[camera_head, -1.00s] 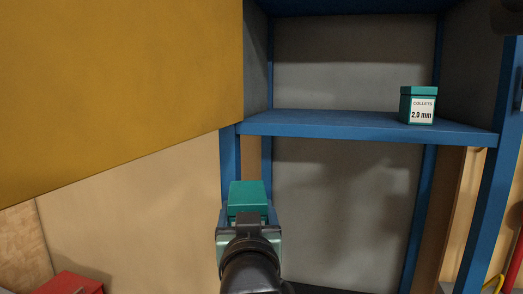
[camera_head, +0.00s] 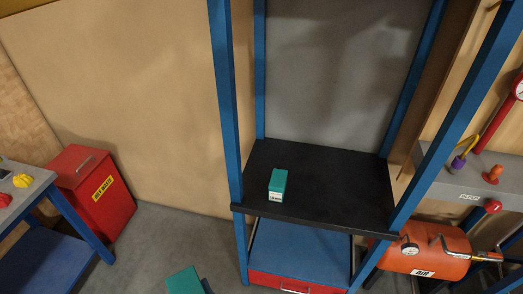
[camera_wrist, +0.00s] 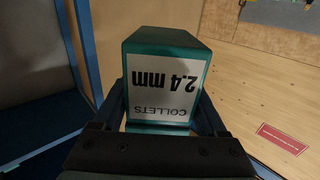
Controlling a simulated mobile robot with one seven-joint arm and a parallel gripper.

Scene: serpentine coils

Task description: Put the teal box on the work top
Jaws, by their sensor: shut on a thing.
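My gripper (camera_wrist: 163,118) is shut on a teal box (camera_wrist: 162,40) with a white label reading "COLLETS 2.4 mm", upside down in the wrist view. The top of the held box (camera_head: 185,281) shows at the bottom edge of the head view, with most of my gripper out of frame. A second teal box (camera_head: 278,182) with a white label stands on a black top (camera_head: 335,185) inside a blue-framed unit. The held box is apart from that top, below and left of it in the picture. I cannot tell which surface is the work top.
A red bin (camera_head: 95,190) and a blue bench (camera_head: 45,235) stand at the left. A red air tank (camera_head: 435,255) is at the right. Blue posts (camera_head: 226,100) flank the black top, which has free room right of its box. A pale wooden surface (camera_wrist: 255,95) shows in the wrist view.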

